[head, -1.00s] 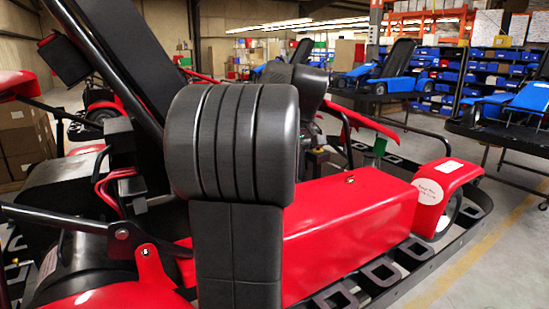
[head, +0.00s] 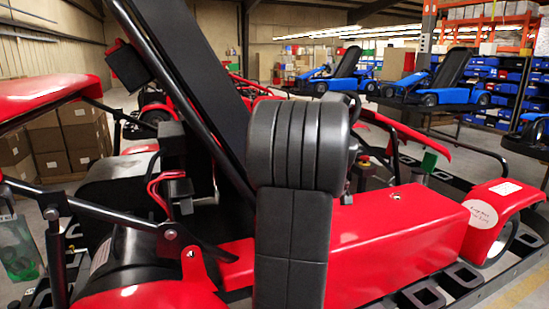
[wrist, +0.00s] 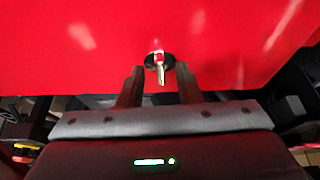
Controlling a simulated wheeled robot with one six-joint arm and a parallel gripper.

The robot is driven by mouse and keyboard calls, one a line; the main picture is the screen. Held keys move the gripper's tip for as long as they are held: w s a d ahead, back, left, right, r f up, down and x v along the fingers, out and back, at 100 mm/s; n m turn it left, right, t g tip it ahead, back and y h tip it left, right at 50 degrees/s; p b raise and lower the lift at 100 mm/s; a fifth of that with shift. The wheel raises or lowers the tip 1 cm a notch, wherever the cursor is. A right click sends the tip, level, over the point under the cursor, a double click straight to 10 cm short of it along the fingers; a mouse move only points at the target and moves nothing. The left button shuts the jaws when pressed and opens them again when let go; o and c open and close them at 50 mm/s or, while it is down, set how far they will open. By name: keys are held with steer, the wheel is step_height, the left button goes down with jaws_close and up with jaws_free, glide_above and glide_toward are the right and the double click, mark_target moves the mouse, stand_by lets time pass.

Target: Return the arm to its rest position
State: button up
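My gripper (wrist: 158,88) shows in the wrist view with its two dark fingers apart. A small metal key-like piece (wrist: 158,68) in a dark round fitting stands out from a red surface (wrist: 225,50), in line with the gap between the fingers. I cannot tell whether the fingers touch it. In the head view my dark grey arm (head: 300,150) stands upright in front of the red kart body (head: 405,225). The gripper itself is hidden there.
Kart frame bars (head: 110,215) and a black seat back (head: 200,75) lie close on the left. A red fender (head: 490,215) is at the right. Cardboard boxes (head: 75,140) stand at the far left. Blue karts (head: 435,80) sit on stands behind. Some floor shows at the lower right.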

stand_by(0.4)
steer(key=b+v, duration=0.1)
steer(key=v, duration=1.2)
steer(key=p+x, duration=0.1)
steer(key=x, duration=1.2)
steer(key=shift+f, duration=0.2)
steer(key=shift+r+m, duration=0.1)
steer(key=shift+m, duration=0.2)
steer(key=shift+s+a+r+m+h+b, duration=0.1)
steer(key=shift+m+h+b, duration=0.2)
steer(key=shift+m, duration=0.2)
steer(key=m+h+b, duration=0.1)
steer(key=m, duration=0.1)
steer(key=m+b, duration=0.1)
steer(key=m, duration=0.1)
steer(key=shift+a+m+t+h, duration=0.2)
steer(key=shift+m+t+h, duration=0.1)
steer(key=shift+m+h, duration=0.1)
steer(key=m+h+b, duration=0.1)
steer(key=m, duration=0.2)
steer(key=shift+a, duration=0.1)
steer(key=shift+a+m+g+h+b, duration=0.1)
steer(key=shift+m+g+h+b, duration=0.45)
steer(key=shift+m, duration=0.75)
